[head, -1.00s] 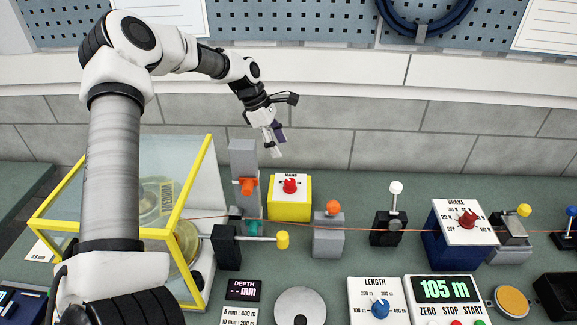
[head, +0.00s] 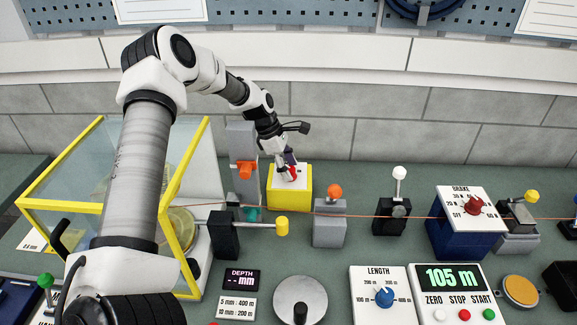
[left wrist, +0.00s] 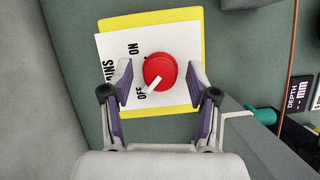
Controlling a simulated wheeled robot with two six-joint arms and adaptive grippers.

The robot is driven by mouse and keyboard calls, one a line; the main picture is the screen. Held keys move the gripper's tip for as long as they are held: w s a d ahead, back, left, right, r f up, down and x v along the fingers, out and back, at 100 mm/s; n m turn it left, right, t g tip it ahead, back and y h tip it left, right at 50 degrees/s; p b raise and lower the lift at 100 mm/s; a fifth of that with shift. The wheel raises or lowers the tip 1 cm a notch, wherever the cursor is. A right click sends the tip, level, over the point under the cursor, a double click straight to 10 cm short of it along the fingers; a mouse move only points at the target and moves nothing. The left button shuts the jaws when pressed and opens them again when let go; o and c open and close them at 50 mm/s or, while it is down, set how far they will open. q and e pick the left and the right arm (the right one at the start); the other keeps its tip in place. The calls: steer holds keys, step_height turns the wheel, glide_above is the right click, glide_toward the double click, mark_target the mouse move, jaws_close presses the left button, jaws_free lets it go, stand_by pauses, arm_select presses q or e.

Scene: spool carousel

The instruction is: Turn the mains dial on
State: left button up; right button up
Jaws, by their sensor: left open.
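The mains dial is a red round knob (left wrist: 160,72) with a white pointer, on a white plate (left wrist: 112,62) atop a yellow box (head: 290,198). In the left wrist view the pointer aims at the OFF mark, and the ON mark is apart from it. My left gripper (left wrist: 159,82) is open, with one finger on each side of the knob. I cannot tell whether the fingers touch it. In the head view my left gripper (head: 290,171) is over the box and partly hides the knob. My right gripper is not in view.
A grey post with an orange knob (head: 246,170) stands close left of the mains box. A lever with a yellow tip (head: 281,226) and a grey block with an orange ball (head: 334,191) are nearby. A wire runs across in front of the box.

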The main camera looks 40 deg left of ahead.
arm_select(q)
steer(key=shift+f, duration=0.15)
jaws_close()
steer(key=shift+m, duration=0.3)
steer(key=m+g, duration=0.1)
steer(key=m, duration=0.3)
steer(key=shift+w+a+g+h, duration=0.1)
steer(key=shift+g+h, duration=0.3)
steer(key=m+g, duration=0.1)
steer(key=m, duration=0.3)
steer(key=shift+w+m+g, duration=0.1)
steer(key=shift+m+g, duration=0.3)
steer(key=m+g, duration=0.1)
steer(key=m, duration=0.1)
steer(key=m+b, duration=0.1)
steer(key=m, duration=0.1)
steer(key=shift+m+g+y, duration=0.3)
steer(key=shift+g, duration=0.1)
steer(key=shift+w+d+m+g+y, duration=0.1)
steer(key=shift+m+g+y, duration=0.2)
steer(key=shift+m, duration=0.7)
steer(key=shift+d+m+g+y, duration=0.1)
steer(key=shift+m+g+y, duration=0.15)
steer(key=shift+m, duration=0.75)
